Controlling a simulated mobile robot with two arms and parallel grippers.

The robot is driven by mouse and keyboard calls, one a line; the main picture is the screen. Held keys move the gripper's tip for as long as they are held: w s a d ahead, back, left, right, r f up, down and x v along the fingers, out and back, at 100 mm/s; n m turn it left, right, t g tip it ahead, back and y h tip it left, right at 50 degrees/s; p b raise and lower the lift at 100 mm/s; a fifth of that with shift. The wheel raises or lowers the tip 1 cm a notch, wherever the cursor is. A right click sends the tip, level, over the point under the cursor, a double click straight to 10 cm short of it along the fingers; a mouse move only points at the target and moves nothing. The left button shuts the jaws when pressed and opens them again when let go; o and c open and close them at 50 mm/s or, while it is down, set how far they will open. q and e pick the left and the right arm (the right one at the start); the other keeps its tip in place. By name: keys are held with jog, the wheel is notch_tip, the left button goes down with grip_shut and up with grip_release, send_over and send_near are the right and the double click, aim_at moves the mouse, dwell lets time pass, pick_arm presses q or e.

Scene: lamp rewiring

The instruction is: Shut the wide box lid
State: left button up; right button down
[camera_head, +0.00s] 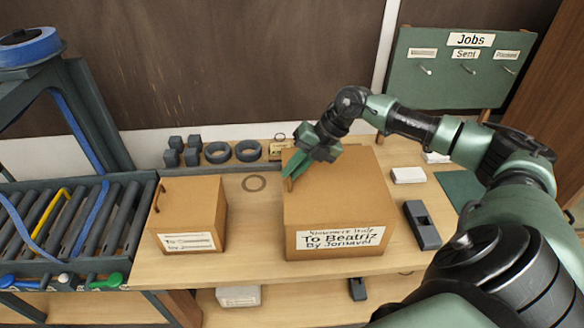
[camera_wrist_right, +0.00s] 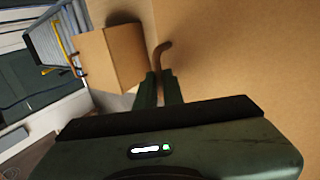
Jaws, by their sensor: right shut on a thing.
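The wide box (camera_head: 340,235) is brown cardboard with a white label reading "To Beatriz". It stands on the wooden bench in the middle of the head view. Its lid (camera_head: 345,190) lies about flat across the top, and I see no clear gap at the front edge. A small brown handle (camera_head: 289,186) sits at the lid's left edge. My right gripper (camera_head: 292,175) is shut on this handle, reaching down from above. In the right wrist view, the handle (camera_wrist_right: 161,52) shows between the gripper's fingertips (camera_wrist_right: 159,77). My left gripper is not in view.
A smaller box (camera_head: 190,215) with its own handle stands to the left, a gap away. A roller conveyor (camera_head: 75,225) is at far left. Dark rings (camera_head: 248,151) and small blocks lie behind. A dark grey tool (camera_head: 422,225) lies right of the wide box.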

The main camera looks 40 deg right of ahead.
jog(key=shift+s+f, duration=0.1)
jog(key=shift+f, duration=0.1)
jog(key=c, duration=1.5)
grip_release()
jog(key=shift+c, duration=0.2)
jog(key=b+v, duration=0.3)
jog(key=v, duration=0.3)
jog(key=shift+d+r, duration=0.25)
jog(key=shift+d, duration=0.05)
jog(key=shift+s+d+r, duration=0.15)
jog(key=shift+r, duration=0.4)
